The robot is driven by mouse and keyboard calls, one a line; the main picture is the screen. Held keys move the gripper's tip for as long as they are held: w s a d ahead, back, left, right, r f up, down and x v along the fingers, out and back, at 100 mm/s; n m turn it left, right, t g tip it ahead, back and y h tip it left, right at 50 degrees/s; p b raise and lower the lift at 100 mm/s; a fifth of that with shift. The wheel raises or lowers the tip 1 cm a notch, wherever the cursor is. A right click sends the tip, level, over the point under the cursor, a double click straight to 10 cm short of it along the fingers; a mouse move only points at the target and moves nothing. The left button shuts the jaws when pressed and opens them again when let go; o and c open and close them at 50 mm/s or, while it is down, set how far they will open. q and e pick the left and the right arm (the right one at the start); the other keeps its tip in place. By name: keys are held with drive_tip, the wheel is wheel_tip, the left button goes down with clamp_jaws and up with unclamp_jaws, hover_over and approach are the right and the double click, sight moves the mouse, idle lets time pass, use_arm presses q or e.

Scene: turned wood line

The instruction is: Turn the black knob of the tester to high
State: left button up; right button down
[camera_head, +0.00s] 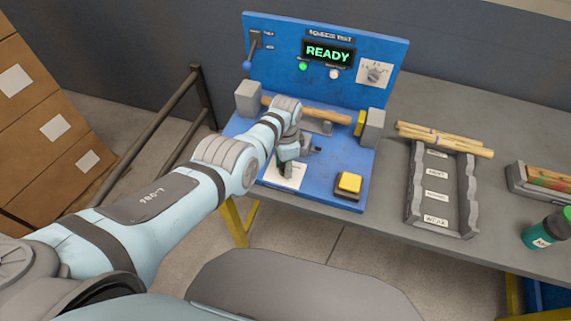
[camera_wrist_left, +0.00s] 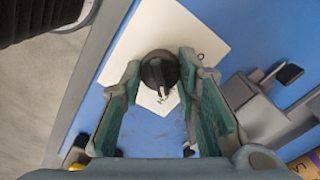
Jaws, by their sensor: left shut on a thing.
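The blue tester (camera_head: 285,45) stands against the wall, with a display reading READY (camera_head: 328,53). Its black knob (camera_wrist_left: 158,70) sits on a white plate (camera_wrist_left: 215,42) on the tester's base. My left gripper (camera_head: 287,168) reaches down over that plate (camera_head: 294,181) and hides the knob in the head view. In the left wrist view the gripper's green-padded fingers (camera_wrist_left: 160,88) are on either side of the knob, shut on it. Small dark marks show on the plate, too small to read, so I cannot tell the setting. My right gripper is in neither view.
A wooden rod (camera_head: 325,115) lies between the tester's grey end blocks. A yellow button (camera_head: 349,183) is right of my gripper. Further right are a grey rack (camera_head: 412,208) with several rods across its far end, a small tray (camera_head: 519,181) and a teal bottle (camera_head: 541,233).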

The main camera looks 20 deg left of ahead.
use_arm(q)
drive_tip(key=shift+m, duration=0.4)
drive_tip(key=o, duration=1.2)
drive_tip(key=shift+c, duration=0.2)
drive_tip(key=shift+r, duration=0.1)
wheel_tip(320, 180, up, 12)
